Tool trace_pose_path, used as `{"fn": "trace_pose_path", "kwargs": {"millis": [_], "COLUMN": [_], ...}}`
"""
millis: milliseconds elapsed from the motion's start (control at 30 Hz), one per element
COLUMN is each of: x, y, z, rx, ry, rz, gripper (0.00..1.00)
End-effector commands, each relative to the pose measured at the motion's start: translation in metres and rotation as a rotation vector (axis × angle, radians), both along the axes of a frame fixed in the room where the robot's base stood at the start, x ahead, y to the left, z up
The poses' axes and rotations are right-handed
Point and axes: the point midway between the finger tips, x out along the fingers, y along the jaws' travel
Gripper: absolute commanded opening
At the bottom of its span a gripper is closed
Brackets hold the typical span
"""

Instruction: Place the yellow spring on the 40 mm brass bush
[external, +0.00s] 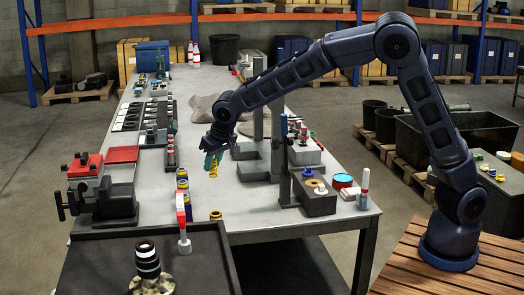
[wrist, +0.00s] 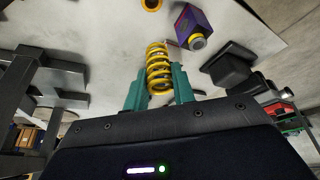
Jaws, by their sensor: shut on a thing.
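The yellow spring (wrist: 158,68) is held between the two teal fingers of my gripper (wrist: 158,88) in the wrist view. In the external view my gripper (external: 212,160) points down over the middle of the bench, and the spring (external: 214,172) hangs from it, apparently clear of the top. A small brass-coloured ring (external: 215,214) stands on the bench nearer the camera; it looks like a bush, but its size cannot be read. An orange-brass ring (wrist: 152,4), probably the same one, is cut by the top edge of the wrist view, apart from the spring.
A grey stand (external: 258,125) rises behind.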

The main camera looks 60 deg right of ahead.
Motion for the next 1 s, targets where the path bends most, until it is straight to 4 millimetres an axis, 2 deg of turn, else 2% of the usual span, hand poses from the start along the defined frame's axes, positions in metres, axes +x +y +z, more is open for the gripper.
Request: {"fn": "trace_pose_path", "kwargs": {"millis": [100, 333, 433, 667, 900, 1000], "x": [0.000, 0.000, 0.000, 0.000, 0.000, 0.000], "y": [0.000, 0.000, 0.000, 0.001, 0.000, 0.000], "z": [-0.027, -0.072, -0.083, -0.095, -0.126, -0.132], "rx": [-0.002, -0.001, 0.000, 0.001, -0.001, 0.000], "ry": [0.002, 0.002, 0.001, 0.000, 0.001, 0.000], "rz": [-0.001, 0.000, 0.001, 0.001, 0.000, -0.001], "gripper": [0.03, 0.03, 0.03, 0.03, 0.03, 0.03]}}
